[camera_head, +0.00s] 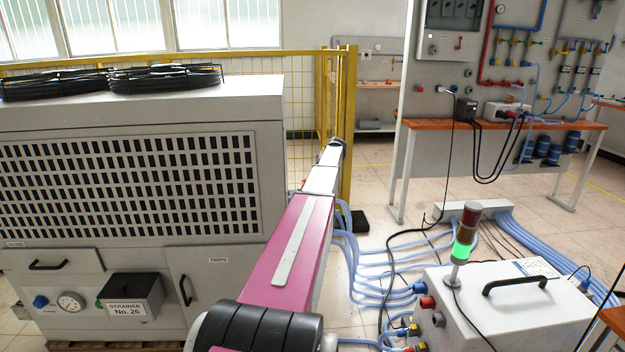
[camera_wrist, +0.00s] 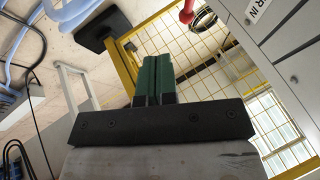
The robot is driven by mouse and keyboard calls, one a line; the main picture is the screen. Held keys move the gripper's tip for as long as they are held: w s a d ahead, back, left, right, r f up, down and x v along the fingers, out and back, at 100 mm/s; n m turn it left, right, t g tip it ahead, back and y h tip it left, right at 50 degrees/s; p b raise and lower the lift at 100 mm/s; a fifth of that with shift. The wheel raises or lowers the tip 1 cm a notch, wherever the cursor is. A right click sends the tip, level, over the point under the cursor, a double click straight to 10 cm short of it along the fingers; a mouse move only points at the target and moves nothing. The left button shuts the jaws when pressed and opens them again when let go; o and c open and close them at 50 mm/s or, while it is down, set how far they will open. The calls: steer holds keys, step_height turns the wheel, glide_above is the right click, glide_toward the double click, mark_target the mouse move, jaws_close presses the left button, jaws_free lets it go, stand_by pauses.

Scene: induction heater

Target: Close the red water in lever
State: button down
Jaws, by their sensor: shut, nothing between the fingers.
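In the wrist view, my gripper (camera_wrist: 156,58) shows its two green fingers side by side, shut and empty. A red lever (camera_wrist: 187,14) with a rounded end shows at the top edge, cut off by the frame. It is ahead and to the right of the fingertips, apart from them. A white label reading "R IN" (camera_wrist: 258,9) is on the cabinet at the top right, partly cut off.
The big grey cabinet (camera_head: 130,115) stands on the left with a yellow mesh fence (camera_head: 345,130) behind it. Pale blue hoses (camera_head: 375,255) run over the floor to a white box (camera_head: 500,310) with a green-lit signal lamp. A workbench (camera_head: 500,125) stands at the back right.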

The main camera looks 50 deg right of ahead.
mark_target(303, 182)
steer(key=w+a+f, duration=0.1)
steer(key=w+f, duration=0.7)
steer(key=shift+w+a+f, duration=0.15)
steer(key=shift+w+f, duration=0.15)
steer(key=shift+f, duration=0.1)
steer(key=shift+w+a+n+y, duration=0.2)
steer(key=shift+w+n+y, duration=0.15)
steer(key=shift+w+n, duration=0.25)
steer(key=shift+w+a+n+y, duration=0.15)
steer(key=shift+w+n+y, duration=0.25)
steer(key=shift+n, duration=0.2)
steer(key=shift+d, duration=0.1)
